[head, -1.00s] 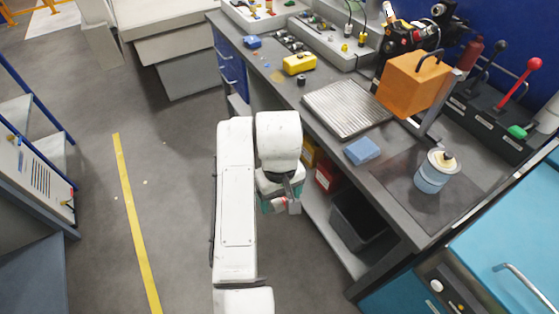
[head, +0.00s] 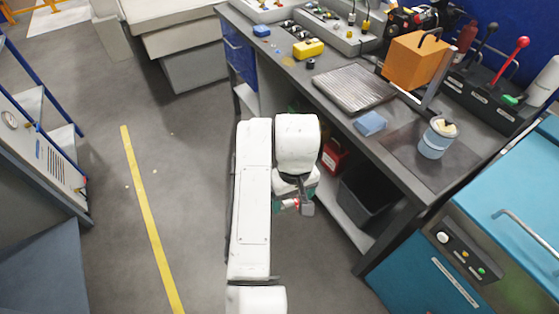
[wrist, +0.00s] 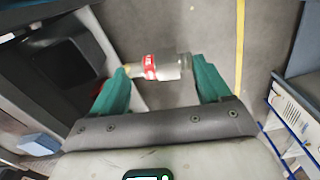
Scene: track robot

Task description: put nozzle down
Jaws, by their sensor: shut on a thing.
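The nozzle (wrist: 163,67) is a pale, bottle-like cylinder with a red band and a narrower end. In the wrist view it lies crosswise between the two green fingers of my gripper (wrist: 160,66), which are shut on it. In the head view my gripper (head: 296,202) hangs over the floor beside the open front of the workbench (head: 395,185), below the level of its top. Only a bit of red and pale colour of the nozzle shows there; my arm hides much of the rest.
On the bench are a ribbed metal tray (head: 352,88), a blue block (head: 370,123), an orange box (head: 412,66) and a blue-and-white container (head: 437,138). Below are a red box (head: 335,155) and a dark bin (head: 368,203). A teal cabinet (head: 440,268) stands right. Floor left is clear.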

